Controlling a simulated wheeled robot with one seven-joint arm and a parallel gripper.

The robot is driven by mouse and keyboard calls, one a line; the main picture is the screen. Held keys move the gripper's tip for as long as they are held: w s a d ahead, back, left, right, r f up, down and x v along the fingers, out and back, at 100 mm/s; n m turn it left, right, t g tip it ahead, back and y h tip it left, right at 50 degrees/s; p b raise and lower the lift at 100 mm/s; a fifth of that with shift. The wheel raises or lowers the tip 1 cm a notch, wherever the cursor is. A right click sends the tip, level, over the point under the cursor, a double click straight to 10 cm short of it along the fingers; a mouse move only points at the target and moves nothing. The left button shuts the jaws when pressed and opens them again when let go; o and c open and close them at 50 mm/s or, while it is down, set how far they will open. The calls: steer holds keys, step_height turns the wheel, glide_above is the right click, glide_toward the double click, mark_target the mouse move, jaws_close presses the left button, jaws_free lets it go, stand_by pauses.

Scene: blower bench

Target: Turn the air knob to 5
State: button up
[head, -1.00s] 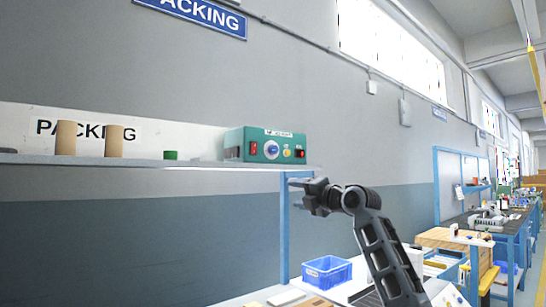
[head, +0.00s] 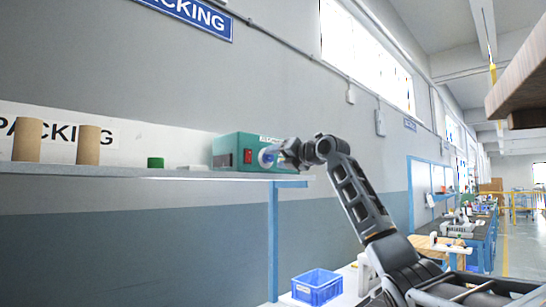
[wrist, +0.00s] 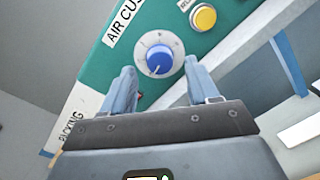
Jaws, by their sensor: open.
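The green air cushion box (head: 228,150) stands on the shelf, its front panel partly hidden by my gripper (head: 284,155) in the head view. The blue air knob (wrist: 159,58) sits on a pale round dial in the wrist view, with a white pointer mark toward the bottom of the picture. The dial numbers are too small to read. My gripper (wrist: 160,68) is open, its two fingers to the left and right of the knob and a little short of it in the picture. I cannot tell whether they touch it. The knob shows partly in the head view (head: 266,156).
A yellow button (wrist: 203,18) is close to the right finger on the panel. A red switch (head: 248,156) is left of the knob. Cardboard tubes (head: 88,145) and a green roll (head: 155,162) stand along the shelf (head: 120,171). A blue crate (head: 317,287) is below.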

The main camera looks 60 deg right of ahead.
mark_target(269, 158)
steer(key=shift+x, duration=1.1)
steer(key=c, duration=1)
